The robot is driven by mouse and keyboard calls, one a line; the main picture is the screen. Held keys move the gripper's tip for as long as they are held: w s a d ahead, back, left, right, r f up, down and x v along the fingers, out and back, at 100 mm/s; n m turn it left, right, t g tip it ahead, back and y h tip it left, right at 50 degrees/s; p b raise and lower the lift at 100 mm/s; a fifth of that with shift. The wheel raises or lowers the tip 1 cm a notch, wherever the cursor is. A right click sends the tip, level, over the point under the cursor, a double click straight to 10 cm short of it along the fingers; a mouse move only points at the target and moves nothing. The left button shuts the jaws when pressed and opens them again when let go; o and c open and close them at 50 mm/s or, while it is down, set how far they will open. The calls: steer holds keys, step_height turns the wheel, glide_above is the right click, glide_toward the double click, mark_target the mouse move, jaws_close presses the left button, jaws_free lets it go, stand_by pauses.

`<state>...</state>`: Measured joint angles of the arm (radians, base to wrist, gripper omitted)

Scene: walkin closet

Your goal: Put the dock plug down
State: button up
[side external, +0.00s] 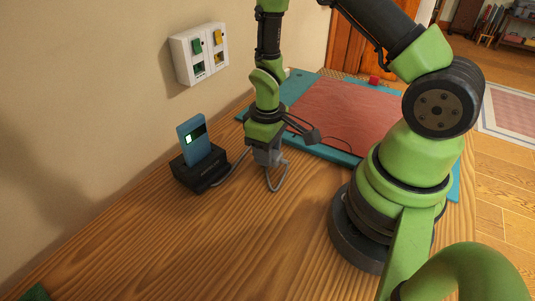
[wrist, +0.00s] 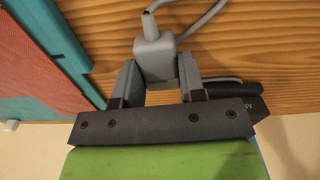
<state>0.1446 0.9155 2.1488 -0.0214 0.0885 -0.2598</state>
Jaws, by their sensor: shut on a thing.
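The dock plug (wrist: 154,60) is a grey block with a grey cable running from its end. My gripper (wrist: 158,80) is shut on it, with one finger on each side of the block in the wrist view. In the side view my gripper (side external: 266,157) points down over the wooden table, and the plug is largely hidden by the fingers. The cable (side external: 272,187) loops below the gripper and runs left to the black dock (side external: 203,172). A blue device (side external: 195,140) with a small lit screen stands upright in the dock. I cannot tell whether the plug touches the table.
A white wall panel (side external: 181,58) with a green and a yellow switch is above the dock. Bare wood (side external: 215,245) lies in front.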

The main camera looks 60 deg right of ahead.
step_height(320, 180, up, 7)
steer(key=shift+r, duration=0.1)
steer(key=shift+w+d+r, duration=0.1)
steer(key=shift+w+r, duration=0.1)
steer(key=shift+r, duration=0.2)
steer(key=w+d, duration=0.4)
steer(key=w, duration=0.5)
steer(key=r+m, duration=0.1)
glide_above(235, 120)
step_height(235, 120, down, 10)
steer(key=shift+r, duration=0.25)
steer(key=shift+f, duration=0.1)
steer(key=shift+f, duration=0.15)
steer(key=o, duration=1)
